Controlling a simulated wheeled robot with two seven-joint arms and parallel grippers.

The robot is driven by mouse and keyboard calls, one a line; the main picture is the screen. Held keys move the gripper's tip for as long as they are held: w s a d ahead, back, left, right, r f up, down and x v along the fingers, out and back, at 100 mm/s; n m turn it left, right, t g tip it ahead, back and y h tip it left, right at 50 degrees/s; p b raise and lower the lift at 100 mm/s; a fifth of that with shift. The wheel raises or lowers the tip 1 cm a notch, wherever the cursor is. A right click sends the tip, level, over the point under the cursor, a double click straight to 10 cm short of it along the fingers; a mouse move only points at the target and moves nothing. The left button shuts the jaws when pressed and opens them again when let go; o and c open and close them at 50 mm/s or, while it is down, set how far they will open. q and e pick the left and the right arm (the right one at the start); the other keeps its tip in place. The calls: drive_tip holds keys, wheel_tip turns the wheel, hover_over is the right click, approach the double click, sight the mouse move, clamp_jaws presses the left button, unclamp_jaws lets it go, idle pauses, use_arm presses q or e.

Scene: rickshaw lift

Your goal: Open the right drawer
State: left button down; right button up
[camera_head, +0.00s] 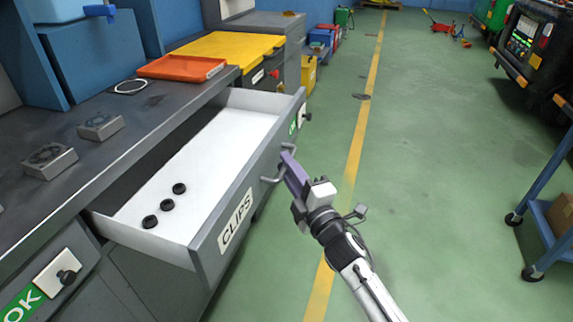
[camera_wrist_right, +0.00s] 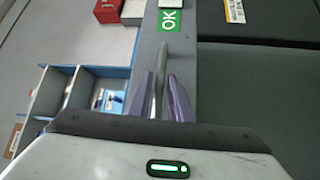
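The drawer (camera_head: 246,197) has a grey front with a CLIPS label and a white inside. It stands pulled out from the workbench, and several small black round pieces lie in it. Its metal handle (camera_head: 267,180) is on the front. My right gripper (camera_head: 290,164) is at the far part of this handle. In the right wrist view the handle bar (camera_wrist_right: 161,65) lies between the two purple fingers of my right gripper (camera_wrist_right: 161,85), with narrow gaps showing on both sides, so the fingers look open around it. My left gripper is not in view.
The grey workbench (camera_head: 75,190) fills the left, with two square metal parts and an orange tray (camera_head: 182,67) on it. A blue trolley (camera_head: 545,200) stands at the right edge. The green floor (camera_head: 430,200) between is clear.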

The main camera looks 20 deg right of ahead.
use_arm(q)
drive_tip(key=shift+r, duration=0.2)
use_arm(e)
drive_tip(key=v, duration=0.9)
drive_tip(key=shift+s, duration=0.25)
